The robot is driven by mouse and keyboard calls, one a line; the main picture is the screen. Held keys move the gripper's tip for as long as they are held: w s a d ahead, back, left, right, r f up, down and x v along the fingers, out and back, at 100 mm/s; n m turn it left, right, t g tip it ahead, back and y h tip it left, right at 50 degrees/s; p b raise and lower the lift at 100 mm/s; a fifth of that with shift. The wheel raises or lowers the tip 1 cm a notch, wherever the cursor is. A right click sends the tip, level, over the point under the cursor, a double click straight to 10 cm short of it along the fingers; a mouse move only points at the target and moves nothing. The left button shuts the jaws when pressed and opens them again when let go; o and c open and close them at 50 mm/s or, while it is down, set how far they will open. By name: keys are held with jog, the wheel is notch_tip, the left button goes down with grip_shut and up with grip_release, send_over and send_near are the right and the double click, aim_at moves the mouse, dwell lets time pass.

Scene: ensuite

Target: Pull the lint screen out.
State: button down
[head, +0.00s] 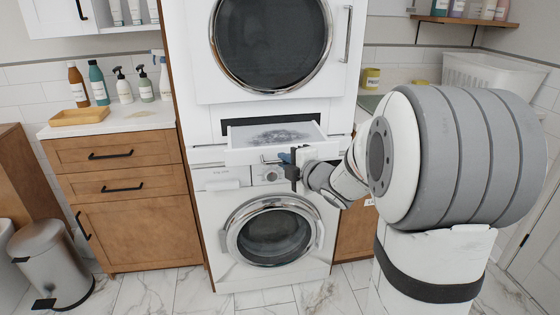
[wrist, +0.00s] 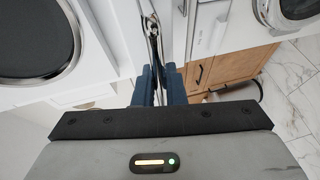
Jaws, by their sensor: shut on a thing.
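The lint screen (head: 234,144) is a white tray-like frame with grey lint on its mesh. In the head view it sticks out from the dark slot (head: 222,127) under the dryer door. Its inner end is at the slot, and I cannot tell how far it reaches inside. My gripper (head: 290,158) is at the right part of its front edge, shut on it. In the wrist view the blue fingers (wrist: 160,88) close around a thin edge, and the lint screen (wrist: 153,35) is seen nearly edge-on. The fingers hide the gripped part.
The dryer (head: 340,90) stands above the washer (head: 270,235), whose round door is shut. A wooden cabinet (head: 120,185) with bottles on its counter stands at left. A metal bin (head: 50,265) is at lower left. Marble floor in front of the washer is clear.

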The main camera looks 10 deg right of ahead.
jog(key=shift+s, duration=0.25)
jog(key=c, duration=1.5)
grip_release()
jog(key=v, duration=0.7)
jog(key=shift+s+p, duration=0.35)
jog(key=shift+p, duration=0.1)
jog(key=shift+r, duration=0.1)
